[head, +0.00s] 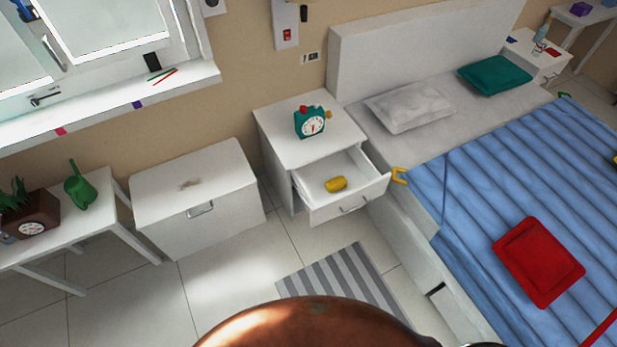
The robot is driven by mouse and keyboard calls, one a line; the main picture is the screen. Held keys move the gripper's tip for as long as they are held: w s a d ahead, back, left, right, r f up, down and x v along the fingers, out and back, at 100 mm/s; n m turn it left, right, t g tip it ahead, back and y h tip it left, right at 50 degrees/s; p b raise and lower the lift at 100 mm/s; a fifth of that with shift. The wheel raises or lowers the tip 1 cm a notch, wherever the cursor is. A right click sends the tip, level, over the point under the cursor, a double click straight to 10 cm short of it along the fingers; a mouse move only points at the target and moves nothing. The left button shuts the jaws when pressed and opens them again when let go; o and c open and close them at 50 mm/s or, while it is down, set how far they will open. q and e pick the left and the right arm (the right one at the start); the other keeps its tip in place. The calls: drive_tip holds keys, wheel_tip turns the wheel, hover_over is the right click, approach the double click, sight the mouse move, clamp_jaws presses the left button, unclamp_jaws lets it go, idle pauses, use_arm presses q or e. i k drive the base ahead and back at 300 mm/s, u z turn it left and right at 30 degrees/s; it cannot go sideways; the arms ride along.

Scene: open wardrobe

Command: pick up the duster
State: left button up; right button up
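I cannot clearly identify a duster. A small yellow rounded object (336,184) lies in the open drawer (352,209) of the white nightstand; I cannot tell whether it is the duster. A brownish smudge (189,184) marks the top of the white chest (200,211) left of the nightstand. Neither of my grippers is in view. A large brown rounded shape (310,325) fills the bottom centre, very close to the camera, and hides the floor there; I cannot tell what it is.
The nightstand (285,148) carries a green clock (310,122). The bed (490,200), with a red item (539,262) on it, fills the right. A side table (98,214) with a green can (79,186) stands left. A striped rug (340,279) lies on open floor.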

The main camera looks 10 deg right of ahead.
sight(339, 183)
drive_tip(key=u, duration=3.2)
drive_tip(key=k, duration=1.2)
drive_tip(key=z, duration=2.15)
